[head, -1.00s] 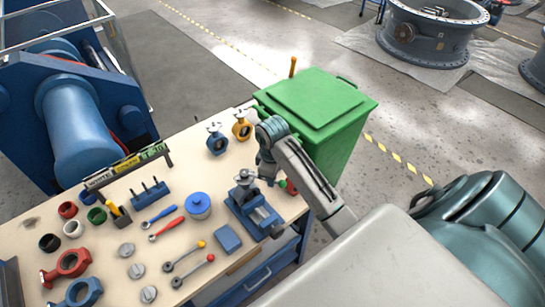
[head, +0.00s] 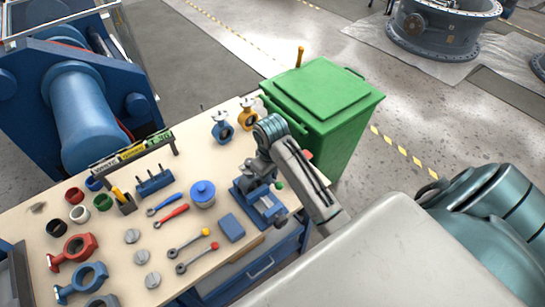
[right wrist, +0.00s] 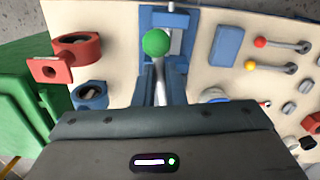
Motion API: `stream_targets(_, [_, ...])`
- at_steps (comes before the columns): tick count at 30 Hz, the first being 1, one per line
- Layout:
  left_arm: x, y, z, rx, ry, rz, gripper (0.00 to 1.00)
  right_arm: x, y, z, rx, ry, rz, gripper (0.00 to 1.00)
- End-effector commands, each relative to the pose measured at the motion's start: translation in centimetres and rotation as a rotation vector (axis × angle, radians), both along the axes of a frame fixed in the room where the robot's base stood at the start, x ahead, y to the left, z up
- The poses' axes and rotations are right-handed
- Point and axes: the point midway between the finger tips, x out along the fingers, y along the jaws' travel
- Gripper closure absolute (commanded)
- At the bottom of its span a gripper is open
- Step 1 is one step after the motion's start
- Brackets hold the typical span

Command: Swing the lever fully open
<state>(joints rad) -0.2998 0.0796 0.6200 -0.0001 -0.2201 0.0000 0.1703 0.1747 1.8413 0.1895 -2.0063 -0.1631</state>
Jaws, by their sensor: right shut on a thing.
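The lever ends in a green ball knob (right wrist: 156,42), which also shows in the head view (head: 279,186) beside the blue vise (head: 268,208). The lever's silver rod (right wrist: 160,88) runs between the fingers of my right gripper (right wrist: 162,85). The right gripper is shut on the rod, with the knob sticking out past the fingertips. In the head view my right gripper (head: 258,168) is above the vise and covers most of the valve there. The lever's pivot is hidden. My left gripper is not in view.
A blue valve (head: 221,127) and a yellow valve (head: 247,115) stand at the bench's far edge. A green bin (head: 325,95) stands close behind my right arm.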

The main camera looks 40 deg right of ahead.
Motion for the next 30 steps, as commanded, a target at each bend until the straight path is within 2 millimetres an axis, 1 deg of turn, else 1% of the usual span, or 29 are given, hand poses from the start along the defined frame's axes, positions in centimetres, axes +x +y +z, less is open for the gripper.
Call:
stream_targets(6, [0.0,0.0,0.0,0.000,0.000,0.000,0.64,-0.3,1.0,-0.2,0.000,0.004,-0.107,1.00])
stream_targets(10, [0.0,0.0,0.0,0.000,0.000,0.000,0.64,-0.3,1.3,-0.2,0.000,0.003,-0.143,1.00])
stream_targets(25, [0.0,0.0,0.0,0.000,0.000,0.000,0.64,-0.3,3.4,-0.4,0.004,-0.003,-0.363,1.00])
stream_targets(30, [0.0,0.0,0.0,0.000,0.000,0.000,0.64,-0.2,3.6,-0.4,0.002,-0.003,-0.394,1.00])
